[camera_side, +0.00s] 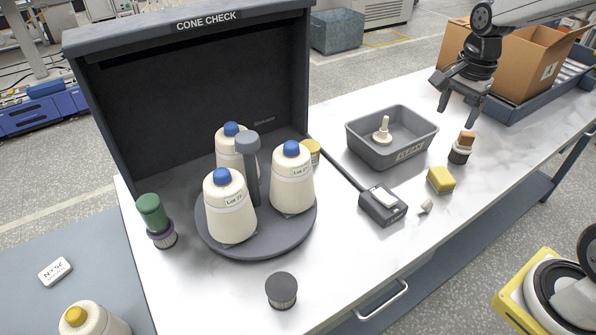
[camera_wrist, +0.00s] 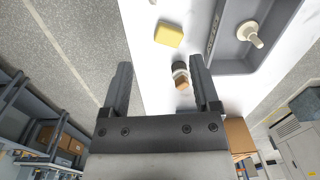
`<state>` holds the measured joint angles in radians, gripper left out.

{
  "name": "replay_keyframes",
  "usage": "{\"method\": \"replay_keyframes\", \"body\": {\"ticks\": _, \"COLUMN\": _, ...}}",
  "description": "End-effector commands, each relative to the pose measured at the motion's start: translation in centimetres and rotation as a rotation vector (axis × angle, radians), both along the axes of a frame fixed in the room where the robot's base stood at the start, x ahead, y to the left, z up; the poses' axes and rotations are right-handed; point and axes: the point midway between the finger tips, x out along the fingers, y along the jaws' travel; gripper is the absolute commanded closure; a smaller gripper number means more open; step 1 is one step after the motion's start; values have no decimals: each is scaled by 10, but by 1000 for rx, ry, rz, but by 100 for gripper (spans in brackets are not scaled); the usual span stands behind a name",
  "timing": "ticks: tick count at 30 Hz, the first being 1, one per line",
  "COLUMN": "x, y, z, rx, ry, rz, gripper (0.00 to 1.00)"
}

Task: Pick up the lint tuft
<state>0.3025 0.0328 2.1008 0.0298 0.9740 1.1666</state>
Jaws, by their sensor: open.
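A small off-white lump, apparently the lint tuft (camera_side: 426,206), lies on the white table in front of the yellow block. In the wrist view only a small pale bit, likely the tuft (camera_wrist: 152,2), shows at the top edge. My gripper (camera_side: 459,106) is open and empty, raised above the far right part of the table, behind and to the right of the tuft. In the wrist view its two fingers (camera_wrist: 160,62) stand wide apart with nothing held between them.
A yellow block (camera_side: 441,180) and a small brush (camera_side: 461,148) stand near the tuft. A grey tray (camera_side: 356,148) holds a cream knobbed piece (camera_side: 382,131). A dark box with a switch (camera_side: 383,206) lies left of the tuft. Cones stand on a turntable (camera_side: 270,246).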

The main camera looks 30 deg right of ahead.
Motion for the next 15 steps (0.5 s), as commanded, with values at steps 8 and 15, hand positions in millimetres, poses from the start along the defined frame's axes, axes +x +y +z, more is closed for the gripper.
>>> {"method": "replay_keyframes", "body": {"ticks": 8, "x": -15, "y": -9, "z": -26, "rx": -13, "ry": 46, "rz": 10, "gripper": 21}}
{"method": "replay_keyframes", "body": {"ticks": 15, "x": -15, "y": -9, "z": -65, "rx": -11, "ry": 47, "rz": 9, "gripper": 21}}
